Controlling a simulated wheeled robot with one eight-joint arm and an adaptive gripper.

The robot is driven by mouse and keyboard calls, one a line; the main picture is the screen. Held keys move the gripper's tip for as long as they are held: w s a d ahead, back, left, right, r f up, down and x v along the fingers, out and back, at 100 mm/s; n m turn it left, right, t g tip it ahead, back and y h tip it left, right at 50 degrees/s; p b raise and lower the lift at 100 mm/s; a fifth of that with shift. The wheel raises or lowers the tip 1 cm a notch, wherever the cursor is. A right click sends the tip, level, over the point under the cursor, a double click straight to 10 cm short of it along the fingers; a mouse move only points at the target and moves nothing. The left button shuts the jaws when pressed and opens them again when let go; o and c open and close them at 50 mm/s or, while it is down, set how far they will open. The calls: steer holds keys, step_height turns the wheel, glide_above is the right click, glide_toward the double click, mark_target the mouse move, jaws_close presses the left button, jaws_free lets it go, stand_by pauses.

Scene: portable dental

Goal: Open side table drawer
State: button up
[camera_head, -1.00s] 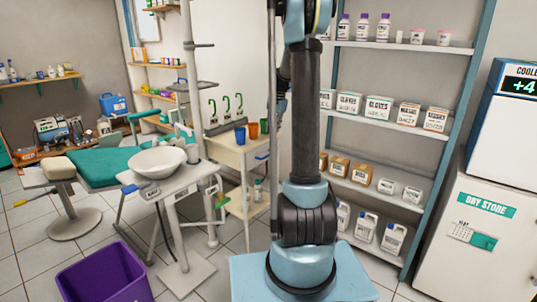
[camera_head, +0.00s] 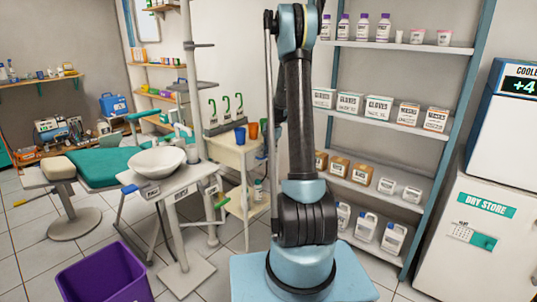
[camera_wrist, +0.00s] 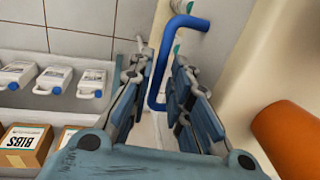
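The side table (camera_head: 226,157) is a cream cart left of my arm in the head view. Its blue drawer handle (camera_head: 262,157) shows at its right side, partly hidden near my arm. In the wrist view the blue U-shaped handle (camera_wrist: 161,68) stands between the two fingers of my gripper (camera_wrist: 160,62). The fingers are apart, one on each side of the bar, and I see no clear contact. The drawer looks closed, though its front is seen only in part. My gripper is not clearly visible in the head view.
An orange cup (camera_wrist: 292,138) is close on the right in the wrist view. Cups and green hooked tools stand on the cart top. A shelf rack (camera_head: 385,125) with boxes and jugs is behind my arm. A purple bin (camera_head: 105,275) stands at front left.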

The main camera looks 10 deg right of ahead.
jaws_close()
